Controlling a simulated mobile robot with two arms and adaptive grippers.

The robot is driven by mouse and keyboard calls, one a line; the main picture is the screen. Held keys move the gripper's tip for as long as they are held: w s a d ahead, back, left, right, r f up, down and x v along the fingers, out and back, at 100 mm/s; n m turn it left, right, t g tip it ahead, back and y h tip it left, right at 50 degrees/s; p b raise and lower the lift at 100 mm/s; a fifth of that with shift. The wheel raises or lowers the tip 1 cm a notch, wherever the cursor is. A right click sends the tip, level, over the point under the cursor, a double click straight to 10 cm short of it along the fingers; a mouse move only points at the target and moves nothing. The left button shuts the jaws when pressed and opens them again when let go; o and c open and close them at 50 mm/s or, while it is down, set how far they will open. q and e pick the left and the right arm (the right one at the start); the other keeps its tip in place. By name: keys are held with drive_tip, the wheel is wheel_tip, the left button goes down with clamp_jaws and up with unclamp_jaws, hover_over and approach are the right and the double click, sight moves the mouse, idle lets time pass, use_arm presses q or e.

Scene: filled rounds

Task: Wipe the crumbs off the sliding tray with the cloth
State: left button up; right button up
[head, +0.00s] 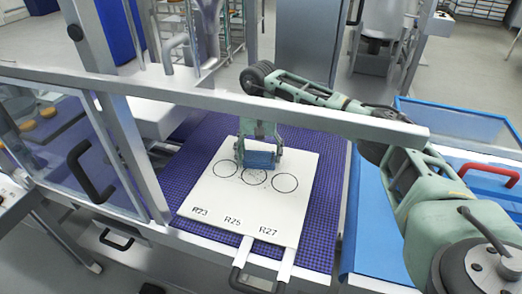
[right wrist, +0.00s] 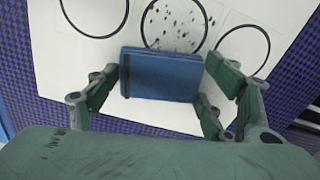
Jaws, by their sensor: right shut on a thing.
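The sliding tray (head: 205,196) is a white board with three black circles and the labels R23, R25 and R27, lying on a blue-purple mesh belt. Dark crumbs (head: 257,180) lie in the middle circle; they show clearly in the right wrist view (right wrist: 180,28). My right gripper (head: 259,158) is over the tray's far part, shut on the folded blue cloth (head: 261,160). In the right wrist view the cloth (right wrist: 160,75) sits between the fingers, beside the middle circle. I cannot tell whether it touches the tray. My left gripper is not in view.
A grey metal bar (head: 230,102) crosses above the belt (head: 322,190), with my right arm reaching over it. The tray's black handle (head: 250,284) points toward the front. A glass door with a black handle (head: 88,170) stands at left. A blue crate (head: 460,125) and a red handle (head: 490,170) are at right.

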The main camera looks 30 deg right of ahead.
sight(250, 173)
drive_tip(key=shift+o, duration=0.2)
drive_tip(key=shift+s+a+f, duration=0.2)
drive_tip(key=shift+s+a, duration=1.45)
drive_tip(key=shift+a, duration=0.05)
drive_tip(key=shift+s+a+r+p, duration=0.1)
drive_tip(key=shift+s+a+p, duration=0.25)
drive_tip(key=shift+s+a, duration=1.2)
drive_tip(key=shift+c, duration=0.2)
drive_tip(key=shift+s+a+r, duration=0.1)
drive_tip(key=shift+s+a, duration=0.2)
drive_tip(key=shift+a, duration=0.35)
drive_tip(key=shift+w+a+b, duration=0.45)
drive_tip(key=shift+w+b, duration=0.05)
drive_tip(key=shift+w, duration=0.2)
drive_tip(key=shift+w+d+b, duration=0.8)
drive_tip(key=shift+w+d, duration=0.2)
drive_tip(key=shift+d, duration=0.25)
drive_tip(key=shift+w+d+b, duration=0.35)
drive_tip(key=shift+w+d, duration=0.45)
drive_tip(key=shift+d, duration=0.1)
drive_tip(key=shift+w+d, duration=0.95)
drive_tip(key=shift+d, duration=0.15)
drive_tip(key=shift+w+d, duration=0.95)
drive_tip(key=shift+d, duration=0.05)
drive_tip(key=shift+w+d+b, duration=0.35)
drive_tip(key=shift+w+d, duration=0.65)
drive_tip(key=shift+d, duration=0.15)
